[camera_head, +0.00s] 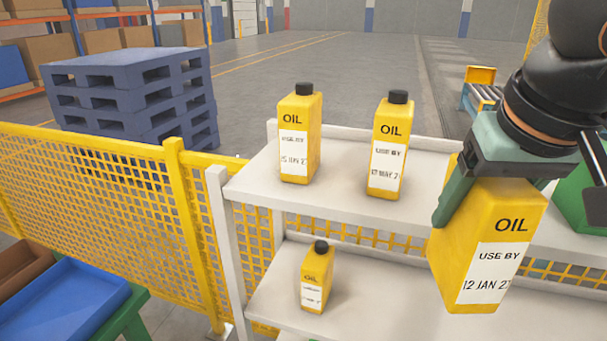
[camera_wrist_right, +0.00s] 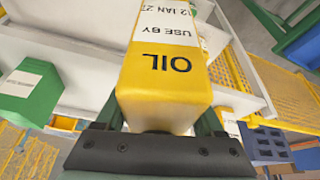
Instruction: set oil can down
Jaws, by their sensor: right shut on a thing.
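My right gripper (camera_head: 511,188) is shut on a yellow oil can (camera_head: 471,246) labelled "USE BY 12 JAN 27", with the last digit partly cut off. The can is held upright, slightly tilted, in front of the shelf unit; it also shows in the right wrist view (camera_wrist_right: 165,80). Two more yellow oil cans, a left one (camera_head: 300,135) and a right one (camera_head: 389,146), stand on the upper shelf (camera_head: 345,195). A smaller-looking oil can (camera_head: 315,278) stands on the lower shelf (camera_head: 375,300). My left gripper is not in view.
A green container (camera_head: 585,200) stands at the right of the upper shelf, also in the wrist view (camera_wrist_right: 27,92). A yellow mesh fence (camera_head: 100,190) runs behind and left. Blue pallets (camera_head: 130,95) are stacked beyond it. The lower shelf is clear right of its can.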

